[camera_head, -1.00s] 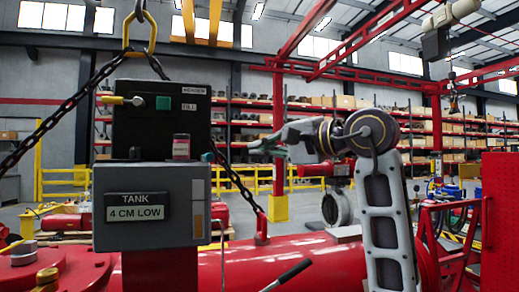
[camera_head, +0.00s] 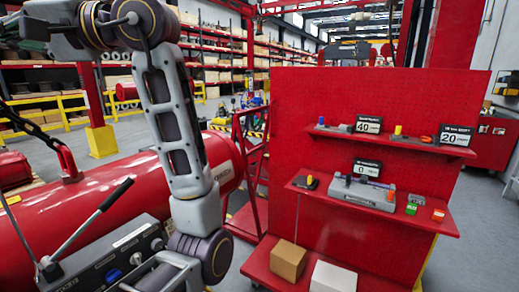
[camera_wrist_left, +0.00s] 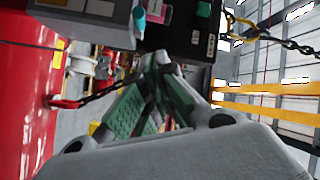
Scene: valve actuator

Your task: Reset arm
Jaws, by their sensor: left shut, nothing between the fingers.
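My left arm (camera_head: 172,120) rises at the left of the head view and bends out of the left edge, so its gripper is outside that view. In the left wrist view, my left gripper (camera_wrist_left: 155,78) has green-padded fingers and is shut with nothing between them. Beyond it are a grey box (camera_wrist_left: 98,30), a black box (camera_wrist_left: 190,38) and a pink-labelled jar (camera_wrist_left: 157,12). Whether the fingertips touch any box cannot be told. My right gripper is in neither current view.
A red pegboard stand (camera_head: 360,95) with two shelves of small parts and number signs stands at right. A white box (camera_head: 333,278) and a cardboard box (camera_head: 288,260) sit on its base. A long lever (camera_head: 92,218) rises from a dark control box (camera_head: 110,262), beside a red tank (camera_head: 110,200).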

